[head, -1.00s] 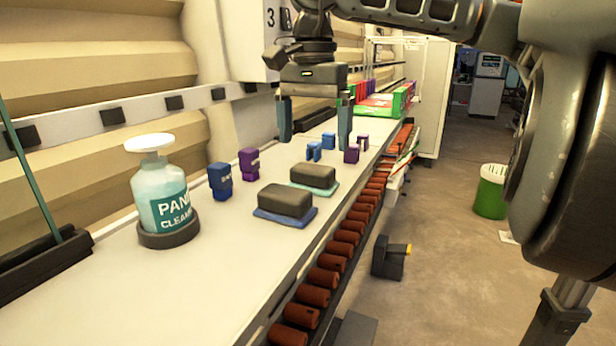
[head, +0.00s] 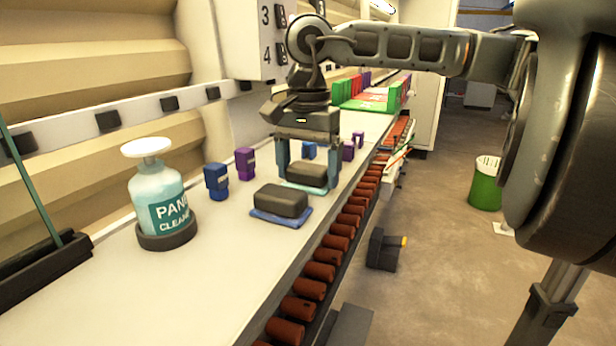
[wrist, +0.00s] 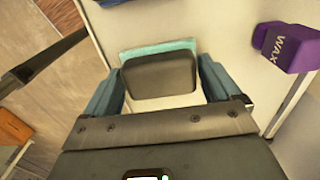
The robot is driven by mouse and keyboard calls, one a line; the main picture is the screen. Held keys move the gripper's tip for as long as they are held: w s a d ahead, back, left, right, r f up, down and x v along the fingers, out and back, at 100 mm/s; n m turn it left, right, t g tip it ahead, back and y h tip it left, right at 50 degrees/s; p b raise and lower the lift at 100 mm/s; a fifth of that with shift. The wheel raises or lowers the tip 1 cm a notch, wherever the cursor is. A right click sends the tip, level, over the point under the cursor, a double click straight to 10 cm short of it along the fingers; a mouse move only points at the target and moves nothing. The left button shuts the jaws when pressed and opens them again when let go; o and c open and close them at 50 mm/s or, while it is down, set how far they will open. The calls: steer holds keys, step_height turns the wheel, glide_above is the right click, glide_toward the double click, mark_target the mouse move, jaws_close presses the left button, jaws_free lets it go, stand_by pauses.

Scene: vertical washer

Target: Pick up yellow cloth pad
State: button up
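I see no yellow cloth pad in either view. A dark grey block (head: 308,174) sits on a teal pad (head: 299,187) on the white counter. My gripper (head: 306,180) is lowered over this block, with one finger on each side of it. In the wrist view the block (wrist: 160,76) lies between the two fingers (wrist: 160,78), which look open and not clearly pressed against it. The teal pad's far edge (wrist: 158,47) shows beyond the block. A similar dark block (head: 281,200) on a blue pad (head: 288,221) is nearer on the counter.
A Panel cleaner bottle (head: 160,205) stands in a dark ring at left. A blue bottle (head: 216,182) and a purple bottle (head: 245,163) stand left of my gripper. A purple WAX bottle (wrist: 287,47) shows in the wrist view. Brown rollers (head: 320,271) line the counter's edge.

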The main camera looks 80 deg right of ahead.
mark_target(311, 165)
steer(key=c, duration=0.5)
steer(key=shift+c, duration=0.2)
steer(key=shift+r, duration=0.15)
steer(key=shift+r, duration=0.25)
steer(key=r, duration=0.1)
steer(key=r+b, duration=0.1)
steer(key=r, duration=0.1)
steer(key=shift+s+d+r+b, duration=0.15)
steer(key=shift+d+r+b, duration=0.15)
steer(key=shift+d, duration=0.1)
steer(key=s+d+r+b, duration=0.2)
steer(key=s+d+r, duration=0.3)
steer(key=d, duration=0.4)
steer(key=shift+d+r, duration=0.35)
steer(key=shift+r, duration=0.45)
